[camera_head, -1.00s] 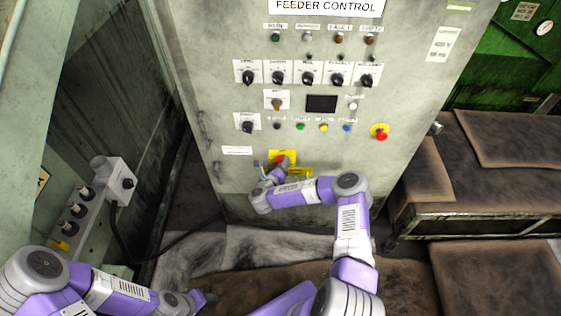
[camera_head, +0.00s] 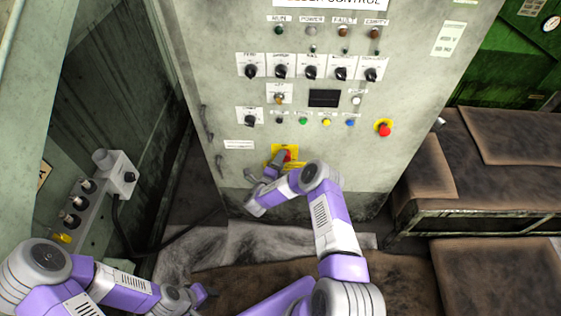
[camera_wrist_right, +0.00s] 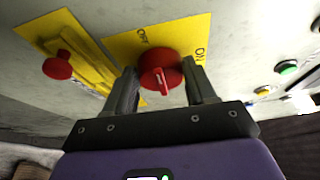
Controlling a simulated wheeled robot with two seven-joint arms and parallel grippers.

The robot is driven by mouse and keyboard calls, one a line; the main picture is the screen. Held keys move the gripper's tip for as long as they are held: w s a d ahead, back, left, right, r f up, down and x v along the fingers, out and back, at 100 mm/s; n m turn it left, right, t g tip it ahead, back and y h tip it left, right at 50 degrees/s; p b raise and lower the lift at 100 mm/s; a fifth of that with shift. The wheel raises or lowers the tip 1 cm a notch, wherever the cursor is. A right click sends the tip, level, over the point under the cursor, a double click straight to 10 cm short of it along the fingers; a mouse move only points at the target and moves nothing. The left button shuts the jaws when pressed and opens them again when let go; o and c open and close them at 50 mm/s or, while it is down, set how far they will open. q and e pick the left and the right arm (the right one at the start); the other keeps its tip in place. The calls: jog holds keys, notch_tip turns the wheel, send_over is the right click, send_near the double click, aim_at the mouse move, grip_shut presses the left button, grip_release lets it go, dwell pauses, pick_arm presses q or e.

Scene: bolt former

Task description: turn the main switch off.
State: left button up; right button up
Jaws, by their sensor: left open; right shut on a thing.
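The main switch is a round red knob (camera_wrist_right: 158,72) on a yellow plate (camera_wrist_right: 120,45) marked OFF and ON. A raised ridge on the knob points toward the bottom of the right wrist view. My right gripper (camera_wrist_right: 164,88) is shut on the knob, one finger on each side. In the head view the yellow plate (camera_head: 276,149) shows low on the grey cabinet (camera_head: 215,60), and my right gripper (camera_head: 273,164) partly covers the knob. My left gripper (camera_head: 207,293) is open and empty at the lower left, away from the cabinet.
A second red knob (camera_wrist_right: 57,66) sits on a yellow strip beside the switch. A red emergency button (camera_head: 384,129) and several selector knobs are higher on the panel. A box with a cable (camera_head: 122,178) is at left; brown-topped benches (camera_head: 500,185) are at right.

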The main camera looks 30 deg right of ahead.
jog(key=shift+d+n, duration=0.1)
jog(key=shift+n, duration=0.2)
dwell(0.4)
jog(key=o, duration=1)
jog(key=p+v, duration=0.1)
jog(key=v, duration=0.6)
jog(key=shift+s+a+f+p, duration=0.15)
jog(key=shift+s+a+p, duration=0.1)
jog(key=shift+p, duration=0.1)
